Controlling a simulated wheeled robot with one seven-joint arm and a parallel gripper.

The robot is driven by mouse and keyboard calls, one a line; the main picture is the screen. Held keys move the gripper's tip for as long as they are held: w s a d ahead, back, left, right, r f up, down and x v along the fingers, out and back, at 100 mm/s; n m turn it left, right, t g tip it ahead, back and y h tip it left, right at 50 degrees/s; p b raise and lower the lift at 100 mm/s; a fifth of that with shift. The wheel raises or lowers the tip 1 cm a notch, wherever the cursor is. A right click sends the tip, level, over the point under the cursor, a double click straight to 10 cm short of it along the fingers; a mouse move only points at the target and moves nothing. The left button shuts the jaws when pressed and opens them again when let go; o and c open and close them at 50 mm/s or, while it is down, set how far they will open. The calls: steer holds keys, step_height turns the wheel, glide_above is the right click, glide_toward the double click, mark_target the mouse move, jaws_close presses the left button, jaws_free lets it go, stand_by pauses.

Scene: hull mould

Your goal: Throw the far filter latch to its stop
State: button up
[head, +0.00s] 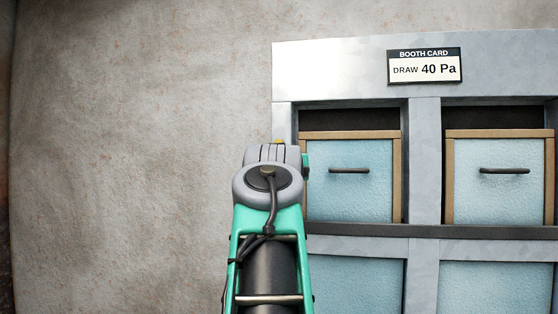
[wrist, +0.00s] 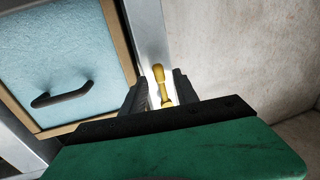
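A yellow latch handle (wrist: 159,75) stands against the pale metal frame post in the wrist view, running roughly upright between my fingers. My gripper (wrist: 160,92) is open, with one dark finger on each side of the handle. I cannot tell whether either finger touches it. The handle's lower end and pivot are partly hidden by my gripper. In the head view my arm covers the left post of the frame, and only a small yellow bit (head: 278,141) shows above its end. My fingers are hidden there.
Two blue filter panels, left (head: 350,190) and right (head: 499,185), have wooden rims and dark handles. They sit in a grey metal frame (head: 425,150). A booth card (head: 424,66) reads "DRAW 40 Pa". Bare wall (head: 120,150) lies left of the frame.

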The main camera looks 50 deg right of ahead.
steer(key=shift+c, duration=0.2)
jaws_close()
stand_by(1.3)
